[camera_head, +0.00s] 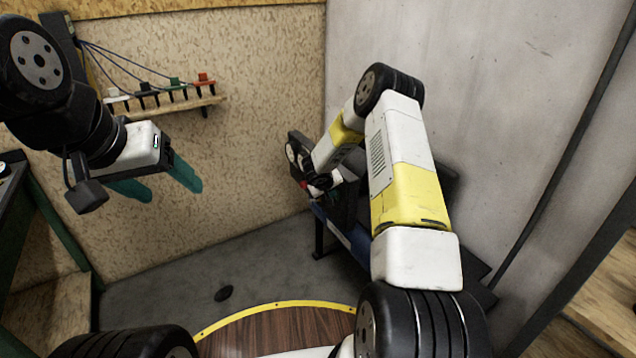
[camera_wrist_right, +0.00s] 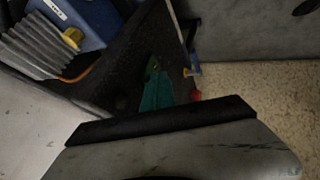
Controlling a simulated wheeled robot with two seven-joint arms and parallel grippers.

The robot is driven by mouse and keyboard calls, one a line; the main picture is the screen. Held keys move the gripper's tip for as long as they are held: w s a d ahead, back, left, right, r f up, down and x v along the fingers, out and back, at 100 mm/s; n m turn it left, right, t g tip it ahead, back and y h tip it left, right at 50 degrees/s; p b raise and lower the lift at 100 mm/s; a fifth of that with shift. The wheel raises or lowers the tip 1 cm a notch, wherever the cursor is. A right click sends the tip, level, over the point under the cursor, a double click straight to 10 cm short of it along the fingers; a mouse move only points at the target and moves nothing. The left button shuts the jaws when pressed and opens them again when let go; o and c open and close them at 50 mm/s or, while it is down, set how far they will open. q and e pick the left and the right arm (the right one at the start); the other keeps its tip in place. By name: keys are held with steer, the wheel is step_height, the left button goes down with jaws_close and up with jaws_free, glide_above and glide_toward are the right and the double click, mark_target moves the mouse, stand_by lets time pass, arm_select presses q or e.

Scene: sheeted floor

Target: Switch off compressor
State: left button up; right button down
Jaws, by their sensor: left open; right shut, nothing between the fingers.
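The compressor (camera_head: 343,237) stands against the grey wall in the head view, with a blue body and dark upper parts. My right arm covers much of it. A round gauge (camera_head: 291,152) and a small red part (camera_head: 303,184) show at its left side. In the right wrist view its blue body (camera_wrist_right: 95,18) is at top left, and a red part (camera_wrist_right: 195,96) lies close to the teal fingers of my right gripper (camera_wrist_right: 157,90). That gripper is shut and empty, beside a black part; contact cannot be told. My left gripper (camera_head: 165,190) is open and empty, far from the compressor.
A wooden rack (camera_head: 165,108) with several coloured connectors and blue cables hangs on the chipboard wall. A dark green frame (camera_head: 50,225) stands at the left.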

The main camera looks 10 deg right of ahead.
steer(key=shift+w+d+y, duration=0.1)
steer(key=shift+d+y, duration=0.2)
steer(key=shift+d, duration=0.05)
steer(key=shift+r, duration=0.15)
steer(key=shift+r, duration=0.7)
